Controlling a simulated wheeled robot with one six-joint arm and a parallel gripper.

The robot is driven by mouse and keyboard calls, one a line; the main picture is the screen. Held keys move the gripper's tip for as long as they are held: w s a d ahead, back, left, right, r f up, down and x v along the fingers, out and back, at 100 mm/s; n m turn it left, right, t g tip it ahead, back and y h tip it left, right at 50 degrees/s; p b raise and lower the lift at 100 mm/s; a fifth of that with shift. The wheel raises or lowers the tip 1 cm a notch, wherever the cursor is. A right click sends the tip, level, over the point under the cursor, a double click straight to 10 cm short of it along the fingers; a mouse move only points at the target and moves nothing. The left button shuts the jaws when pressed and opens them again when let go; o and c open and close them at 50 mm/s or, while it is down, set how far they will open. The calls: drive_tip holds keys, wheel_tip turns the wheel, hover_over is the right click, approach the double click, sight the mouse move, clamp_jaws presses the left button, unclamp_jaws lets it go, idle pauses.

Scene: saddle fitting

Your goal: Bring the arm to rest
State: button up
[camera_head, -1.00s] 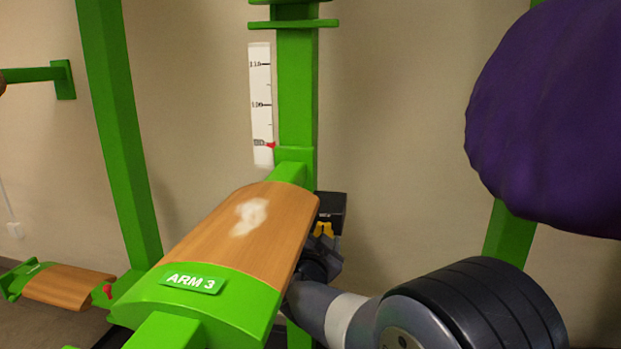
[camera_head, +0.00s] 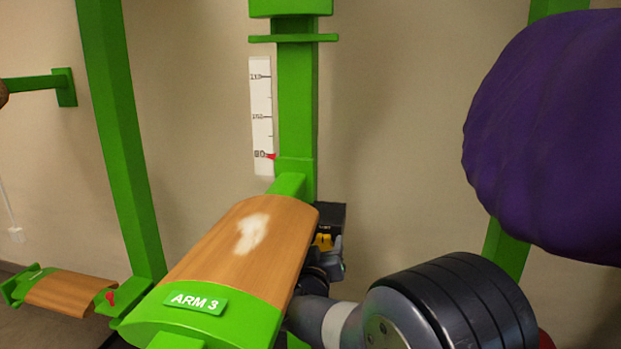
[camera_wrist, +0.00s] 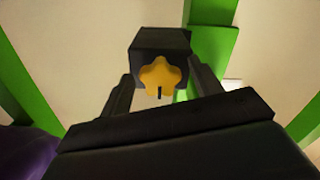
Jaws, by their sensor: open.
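My gripper (camera_head: 328,250) is beyond the right edge of the wooden saddle arm, partly hidden behind it and my own arm links. In the wrist view its two fingers (camera_wrist: 155,92) stand apart, open, on either side of a yellow star-shaped knob (camera_wrist: 161,76) on a black block (camera_wrist: 160,42). I cannot tell whether the fingers touch the knob. The knob also shows in the head view (camera_head: 323,241), below the black block (camera_head: 330,217). The saddle arm marked ARM 3 (camera_head: 262,272) has a wooden top, a white patch and a green front end.
A green post (camera_head: 296,110) stands behind the arm, with a white scale (camera_head: 261,100) and red pointer near 80. A purple rounded thing (camera_head: 550,140) hangs at the upper right. A lower wooden arm (camera_head: 68,290) is at the left. Bare wall (camera_head: 400,110) lies between post and purple thing.

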drive_tip(key=n, duration=0.2)
drive_tip(key=shift+n, duration=0.3)
drive_tip(key=shift+s+n, duration=0.25)
drive_tip(key=shift+n, duration=0.05)
drive_tip(key=shift+s+a+p, duration=0.2)
drive_tip(key=shift+s+p, duration=0.15)
drive_tip(key=shift+s, duration=0.75)
drive_tip(key=shift+s+a+p, duration=0.2)
drive_tip(key=shift+s+p, duration=0.15)
drive_tip(key=shift+s, duration=0.75)
